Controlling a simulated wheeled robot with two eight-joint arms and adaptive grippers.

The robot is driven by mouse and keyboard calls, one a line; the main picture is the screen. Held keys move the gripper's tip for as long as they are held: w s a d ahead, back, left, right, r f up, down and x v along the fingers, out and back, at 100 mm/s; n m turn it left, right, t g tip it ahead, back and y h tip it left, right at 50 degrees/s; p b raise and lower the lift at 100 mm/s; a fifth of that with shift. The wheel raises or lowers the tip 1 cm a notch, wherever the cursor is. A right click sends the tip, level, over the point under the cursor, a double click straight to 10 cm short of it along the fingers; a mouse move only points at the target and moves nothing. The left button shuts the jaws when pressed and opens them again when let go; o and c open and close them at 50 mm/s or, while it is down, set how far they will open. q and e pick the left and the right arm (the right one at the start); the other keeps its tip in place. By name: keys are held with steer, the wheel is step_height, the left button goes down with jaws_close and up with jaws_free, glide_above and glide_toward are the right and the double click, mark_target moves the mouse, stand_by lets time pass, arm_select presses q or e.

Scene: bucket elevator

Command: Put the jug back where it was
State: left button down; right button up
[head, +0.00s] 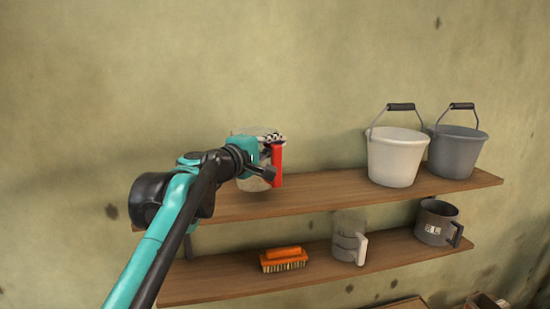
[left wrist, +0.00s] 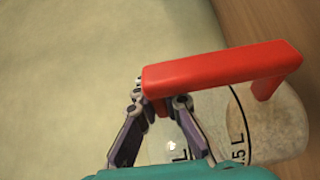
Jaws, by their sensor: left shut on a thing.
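A clear measuring jug with a red handle (head: 277,167) is at the left part of the upper shelf (head: 325,196). Its clear wall with black litre marks shows in the left wrist view (left wrist: 270,125). My left gripper (head: 262,164) partly covers the jug in the head view. In the left wrist view its fingers (left wrist: 162,104) are shut on the red handle near one end. I cannot tell whether the jug's base touches the shelf. My right gripper is not in view.
A white bucket (head: 394,157) and a grey bucket (head: 457,151) stand on the upper shelf's right. The lower shelf (head: 215,286) holds an orange brush (head: 284,259), a white-handled clear jug (head: 349,241) and a grey jug (head: 437,223). The upper shelf's middle is clear.

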arm_select(q)
steer(key=f, duration=0.2)
steer(key=s+f, duration=0.1)
steer(key=f, duration=0.1)
steer(key=shift+a+f+p, duration=0.1)
steer(key=shift+a+p, duration=0.05)
steer(key=shift+p, duration=0.15)
steer(key=c, duration=1.6)
jaws_free()
steer(key=shift+c, duration=0.2)
steer(key=shift+w, duration=0.15)
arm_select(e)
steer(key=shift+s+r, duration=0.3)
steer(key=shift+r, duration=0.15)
arm_select(q)
steer(key=b+v, duration=0.2)
steer(key=v, duration=1)
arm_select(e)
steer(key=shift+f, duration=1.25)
